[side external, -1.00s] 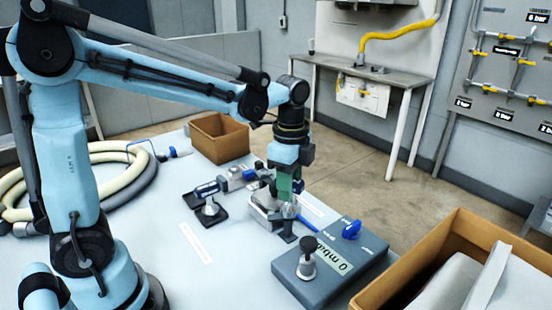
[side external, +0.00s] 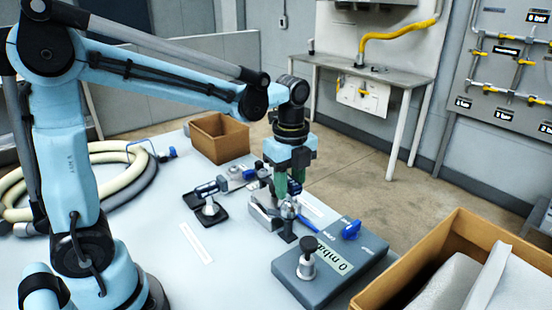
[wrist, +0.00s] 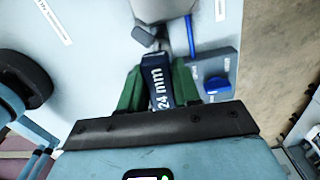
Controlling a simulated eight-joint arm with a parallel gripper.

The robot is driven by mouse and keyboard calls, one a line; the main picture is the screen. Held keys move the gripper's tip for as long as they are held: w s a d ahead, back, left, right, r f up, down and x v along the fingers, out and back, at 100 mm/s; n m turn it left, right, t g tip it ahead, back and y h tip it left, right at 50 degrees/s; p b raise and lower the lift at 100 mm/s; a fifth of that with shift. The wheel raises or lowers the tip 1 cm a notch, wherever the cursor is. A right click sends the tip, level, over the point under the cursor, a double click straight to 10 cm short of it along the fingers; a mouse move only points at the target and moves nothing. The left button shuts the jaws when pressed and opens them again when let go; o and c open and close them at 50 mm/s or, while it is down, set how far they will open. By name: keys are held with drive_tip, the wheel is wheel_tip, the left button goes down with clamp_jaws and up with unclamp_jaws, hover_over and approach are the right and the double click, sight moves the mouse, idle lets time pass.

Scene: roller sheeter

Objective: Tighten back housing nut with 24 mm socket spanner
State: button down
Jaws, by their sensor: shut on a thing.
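My gripper (side external: 289,190) is over the small metal assembly (side external: 262,216) on the table, its green fingers pointing down. In the wrist view the fingers (wrist: 158,90) are shut on the dark blue 24 mm socket spanner (wrist: 159,84), with its white "24 mm" label facing the camera. The spanner's far end reaches toward a grey metal part (wrist: 160,8) at the top of the view. I cannot make out the back housing nut, or whether the spanner is seated on it.
A grey box with a "0 mbar" display (side external: 335,262), a black knob and a blue valve handle (side external: 351,230) stands close at right. Cardboard boxes stand behind (side external: 220,138) and front right (side external: 455,225). A coiled hose (side external: 130,190) lies left.

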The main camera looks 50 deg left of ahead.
drive_tip(key=shift+m, duration=0.7)
drive_tip(key=m, duration=0.2)
drive_tip(key=shift+m, duration=0.8)
drive_tip(key=shift+m, duration=1.4)
drive_tip(key=shift+n, duration=0.5)
